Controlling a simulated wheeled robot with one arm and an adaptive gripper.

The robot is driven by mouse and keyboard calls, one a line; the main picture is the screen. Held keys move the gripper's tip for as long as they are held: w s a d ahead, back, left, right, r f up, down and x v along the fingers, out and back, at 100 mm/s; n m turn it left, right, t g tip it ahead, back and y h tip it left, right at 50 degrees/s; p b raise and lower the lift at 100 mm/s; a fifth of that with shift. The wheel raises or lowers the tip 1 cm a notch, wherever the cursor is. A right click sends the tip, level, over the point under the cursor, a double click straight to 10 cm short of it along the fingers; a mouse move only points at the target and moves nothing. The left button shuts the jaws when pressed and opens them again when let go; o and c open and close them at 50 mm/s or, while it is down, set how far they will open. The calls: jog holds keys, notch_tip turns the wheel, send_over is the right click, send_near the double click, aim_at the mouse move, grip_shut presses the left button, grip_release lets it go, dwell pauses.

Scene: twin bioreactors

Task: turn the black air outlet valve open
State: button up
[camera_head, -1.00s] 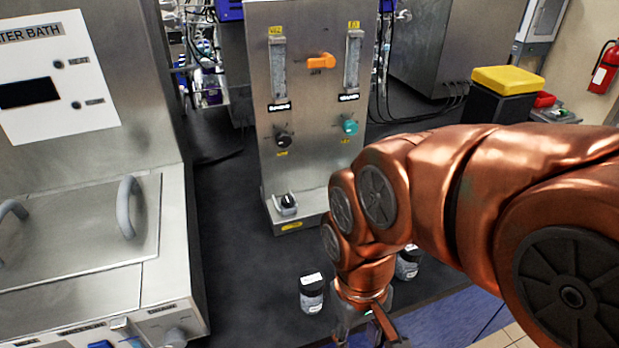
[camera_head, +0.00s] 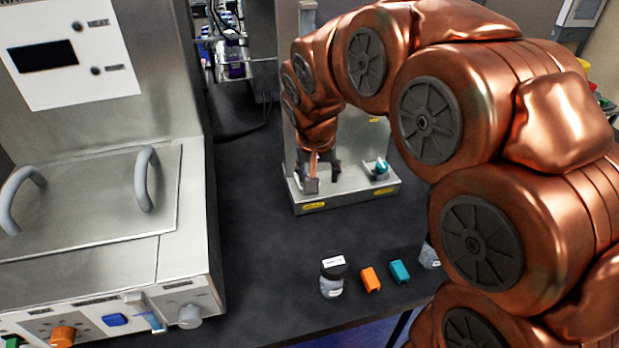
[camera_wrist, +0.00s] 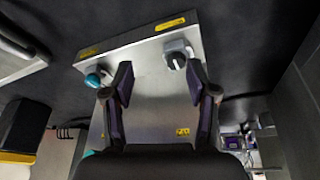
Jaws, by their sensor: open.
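The black air outlet valve (camera_wrist: 176,58) shows in the wrist view as a small dark knob on a pale square mount, on the metal base of the panel. In the head view my gripper covers its place, and I cannot make the knob out there. My gripper (camera_head: 322,174) points down over the left part of the base. In the wrist view my gripper (camera_wrist: 160,72) has its fingers wide apart. The valve appears between the fingertips, closer to the right one. I see no contact.
A teal valve (camera_head: 378,169) sits on the right of the metal base (camera_head: 345,203). A jar (camera_head: 332,277), an orange block (camera_head: 371,280) and a teal block (camera_head: 399,271) stand in front. The water bath (camera_head: 100,200) is at left. Black bench is clear between.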

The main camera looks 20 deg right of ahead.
jog(key=shift+m+t, duration=0.3)
jog(key=shift+t, duration=0.1)
jog(key=shift+w+d+f+p, duration=0.1)
jog(key=shift+w+f+p, duration=0.75)
jog(key=shift+w+f, duration=2.9)
jog(key=shift+r, duration=0.1)
grip_shut()
